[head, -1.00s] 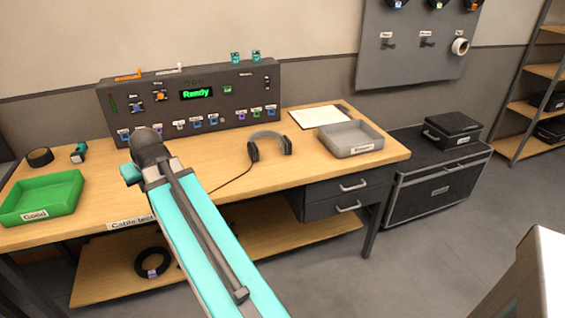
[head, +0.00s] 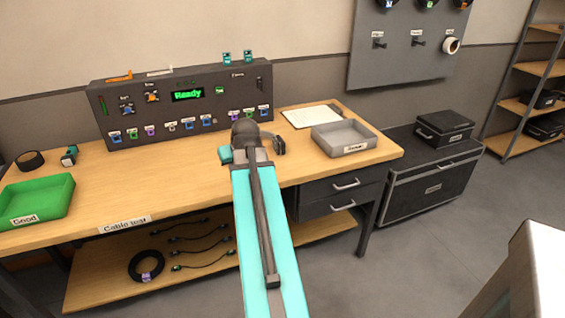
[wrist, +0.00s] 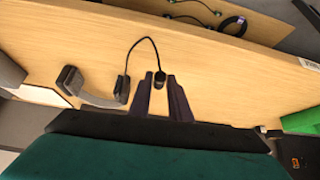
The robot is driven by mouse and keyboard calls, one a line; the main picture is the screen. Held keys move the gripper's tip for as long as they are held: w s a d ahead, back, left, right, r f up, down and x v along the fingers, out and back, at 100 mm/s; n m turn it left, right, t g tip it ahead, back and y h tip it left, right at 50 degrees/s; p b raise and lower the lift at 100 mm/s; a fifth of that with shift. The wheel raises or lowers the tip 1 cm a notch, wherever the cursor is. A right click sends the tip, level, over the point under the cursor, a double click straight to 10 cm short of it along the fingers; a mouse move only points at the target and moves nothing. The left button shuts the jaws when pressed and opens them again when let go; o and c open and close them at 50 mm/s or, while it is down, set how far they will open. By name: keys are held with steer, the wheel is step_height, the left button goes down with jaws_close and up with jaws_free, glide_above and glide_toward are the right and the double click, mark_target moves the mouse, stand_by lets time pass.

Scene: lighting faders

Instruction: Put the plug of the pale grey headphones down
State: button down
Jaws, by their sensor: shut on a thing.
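The pale grey headphones (wrist: 92,90) lie on the wooden bench, left of my gripper in the wrist view. In the head view my arm covers most of them, and one dark ear cup (head: 279,145) shows beside it. My gripper (wrist: 160,88) is shut on the dark plug (wrist: 160,77), which sits between the fingertips. A thin black cable runs in a loop from the headphones to the plug. The plug appears over the bench top. I cannot tell whether it touches the wood. In the head view my arm hides the fingers and plug.
The cable tester (head: 185,103) with its "Ready" display stands at the bench's back. A green "Good" tray (head: 38,200) is at the left, a grey tray (head: 344,138) at the right. Paper (head: 312,116) lies behind the grey tray. The front middle of the bench is clear.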

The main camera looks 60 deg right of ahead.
steer(key=shift+m, duration=0.4)
steer(key=s+d, duration=0.4)
steer(key=d, duration=0.1)
steer(key=shift+s+f, duration=0.3)
steer(key=shift+f, duration=0.1)
steer(key=shift+a, duration=0.1)
steer(key=d, duration=0.5)
steer(key=d+f+p, duration=0.1)
steer(key=d, duration=0.4)
steer(key=s+d+p, duration=0.1)
steer(key=d, duration=0.5)
steer(key=shift+f, duration=0.25)
steer(key=shift+f+p, duration=0.45)
steer(key=shift+f, duration=1.3)
steer(key=shift+f, duration=0.4)
